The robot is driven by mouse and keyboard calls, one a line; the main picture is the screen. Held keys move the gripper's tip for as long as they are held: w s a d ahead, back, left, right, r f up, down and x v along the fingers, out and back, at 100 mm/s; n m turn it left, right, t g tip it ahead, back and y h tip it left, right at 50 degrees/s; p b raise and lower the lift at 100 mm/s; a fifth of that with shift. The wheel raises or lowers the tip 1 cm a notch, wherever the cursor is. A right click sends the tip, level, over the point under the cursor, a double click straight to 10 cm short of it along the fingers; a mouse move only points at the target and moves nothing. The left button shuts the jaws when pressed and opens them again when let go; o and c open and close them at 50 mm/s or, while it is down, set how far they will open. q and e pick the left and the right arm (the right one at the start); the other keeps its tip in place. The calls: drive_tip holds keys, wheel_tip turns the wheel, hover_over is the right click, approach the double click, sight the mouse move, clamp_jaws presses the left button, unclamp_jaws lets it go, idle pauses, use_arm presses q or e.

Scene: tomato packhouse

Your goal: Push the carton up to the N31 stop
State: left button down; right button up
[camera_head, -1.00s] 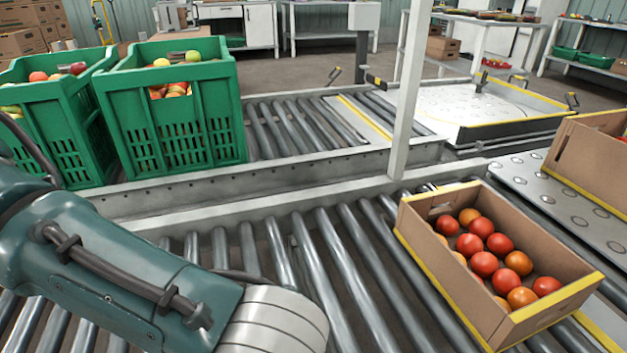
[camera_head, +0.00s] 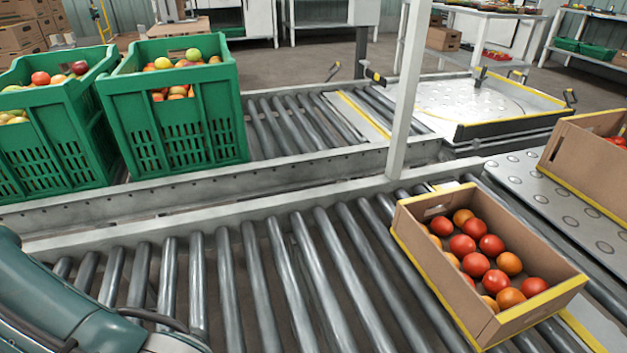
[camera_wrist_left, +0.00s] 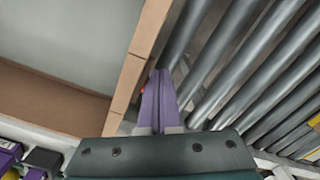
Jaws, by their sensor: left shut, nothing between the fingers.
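An open brown carton (camera_head: 540,308) with yellow edges holds several red and orange tomatoes on the roller conveyor (camera_head: 262,290), at the right of the head view. My left arm shows at the lower left of the head view; its gripper is outside that view. In the left wrist view my left gripper (camera_wrist_left: 158,102) has its purple fingers together and empty. They lie close beside a brown cardboard wall (camera_wrist_left: 137,65), with rollers on the other side; I cannot tell whether they touch it or which carton it is. I cannot make out an N31 label. My right gripper is not in view.
Green crates (camera_head: 180,130) of fruit stand behind the conveyor's rail at the left. A white post (camera_head: 403,95) rises behind the carton. Another carton (camera_head: 590,165) stands on a studded plate (camera_head: 530,190) at the right. The rollers left of the tomato carton are clear.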

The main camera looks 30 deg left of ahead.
use_arm(q)
drive_tip(key=shift+s+a+p, duration=0.45)
drive_tip(key=shift+s+a, duration=0.35)
drive_tip(key=shift+s, duration=0.25)
drive_tip(key=shift+s+a+p, duration=0.45)
drive_tip(key=shift+s+a, duration=0.35)
drive_tip(key=shift+s, duration=0.25)
drive_tip(key=shift+s+a, duration=0.1)
drive_tip(key=shift+s+a, duration=0.1)
drive_tip(key=shift+s, duration=0.05)
drive_tip(key=shift+w+d, duration=0.2)
drive_tip(key=shift+w, duration=0.05)
drive_tip(key=shift+w+d, duration=0.7)
drive_tip(key=shift+w, duration=0.25)
drive_tip(key=shift+w+d+b, duration=0.3)
drive_tip(key=shift+w+d, duration=0.6)
drive_tip(key=shift+w, duration=0.25)
drive_tip(key=shift+w+d+b, duration=0.25)
drive_tip(key=shift+w+d, duration=0.6)
drive_tip(key=shift+w, duration=0.25)
